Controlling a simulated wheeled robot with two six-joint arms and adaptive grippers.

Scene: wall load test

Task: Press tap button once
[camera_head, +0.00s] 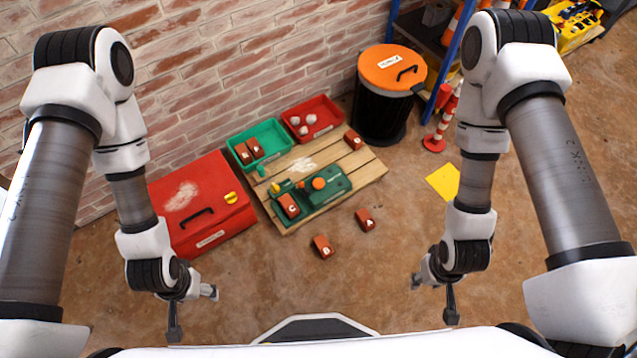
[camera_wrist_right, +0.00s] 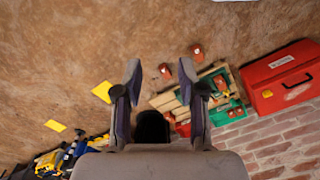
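A green device (camera_head: 334,191) sits on a wooden pallet (camera_head: 367,172) on the floor. It has a round orange button (camera_head: 319,184) on top and a small yellow part (camera_head: 275,187) at its left end. A red-brown brick marked C (camera_head: 289,206) rests on its left part. The device also shows, small, in the right wrist view (camera_wrist_right: 225,116). My left gripper (camera_head: 193,308) is open and empty, left of and nearer than the pallet. My right gripper (camera_head: 434,293) is open and empty, right of and nearer than the pallet; its spread fingers show in the right wrist view (camera_wrist_right: 160,85).
A green bin (camera_head: 274,137) with bricks and a red bin (camera_head: 328,118) with white balls stand behind the device. A red box (camera_head: 225,190) is left, a black barrel with orange lid (camera_head: 390,62) behind right. Loose bricks (camera_head: 323,246) (camera_head: 365,219) lie in front of the pallet.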

